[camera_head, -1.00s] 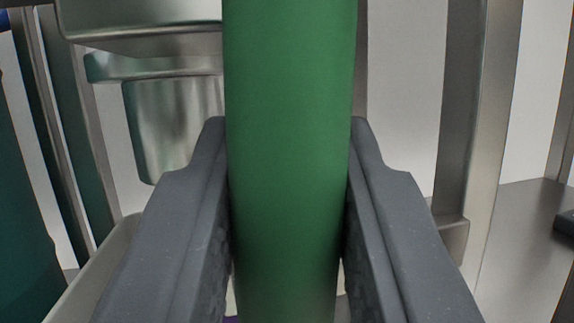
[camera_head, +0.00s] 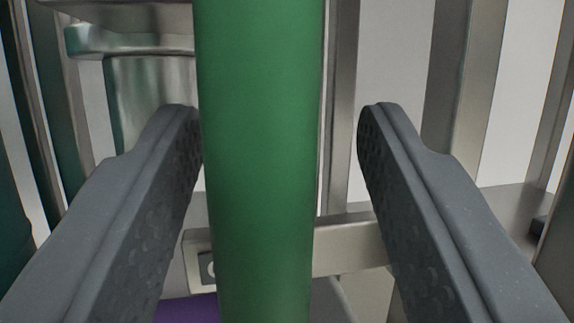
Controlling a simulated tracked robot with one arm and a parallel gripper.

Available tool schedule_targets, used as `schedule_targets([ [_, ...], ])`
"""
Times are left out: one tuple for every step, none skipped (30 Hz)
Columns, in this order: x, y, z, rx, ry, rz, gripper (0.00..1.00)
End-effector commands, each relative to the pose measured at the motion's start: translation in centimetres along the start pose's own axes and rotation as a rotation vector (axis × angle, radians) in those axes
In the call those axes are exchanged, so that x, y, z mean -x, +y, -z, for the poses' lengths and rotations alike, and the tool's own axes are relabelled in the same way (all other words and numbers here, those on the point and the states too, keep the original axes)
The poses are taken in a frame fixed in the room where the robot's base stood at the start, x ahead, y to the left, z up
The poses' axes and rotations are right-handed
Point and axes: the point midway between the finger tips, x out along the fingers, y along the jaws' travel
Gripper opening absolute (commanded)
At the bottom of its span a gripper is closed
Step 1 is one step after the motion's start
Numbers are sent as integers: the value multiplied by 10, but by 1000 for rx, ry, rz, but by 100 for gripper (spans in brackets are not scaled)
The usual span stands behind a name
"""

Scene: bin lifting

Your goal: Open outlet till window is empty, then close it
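A green upright bar (camera_head: 260,150), which looks like a handle, runs from top to bottom through the middle of the camera view. My gripper (camera_head: 280,112) is open around it, one dark grey finger on each side. The left finger is very close to the bar or touching it; a clear gap lies between the bar and the right finger. A metal outlet-like part (camera_head: 150,90) with a flange stands behind the left finger. No window can be made out, and the ends of the bar are out of view.
Metal frame posts (camera_head: 462,85) stand behind on the right, and more on the left. A metal crossbar (camera_head: 345,245) runs low behind the green bar. A purple surface (camera_head: 190,309) shows at the bottom. A dark teal shape stands at the left edge.

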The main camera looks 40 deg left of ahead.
Motion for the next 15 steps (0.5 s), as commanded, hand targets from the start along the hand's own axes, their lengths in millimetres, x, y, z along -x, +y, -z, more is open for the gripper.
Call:
schedule_targets([
  [0, 0, 0, 0, 1, 1, 44],
  [-1, -1, 0, 0, 1, 1, 44],
  [0, -1, 1, 0, 1, 2, 44],
  [1, -1, 1, 0, 1, 2, 44],
  [2, -1, 1, 0, 2, 2, 44],
  [4, -1, 1, 0, 2, 2, 44],
  [7, 0, 2, 0, 2, 2, 44],
  [10, 0, 2, 0, 2, 2, 44],
  [16, -1, 3, 0, 3, 2, 44],
  [20, -1, 3, 0, 3, 2, 44],
  [26, -1, 3, -1, 3, 2, 44],
  [34, 0, 2, -1, 1, 0, 44],
  [40, 0, 2, -1, -1, 0, 44],
  [47, 0, 2, -1, -2, -1, 44],
  [56, 1, 2, -1, -2, -2, 44],
])
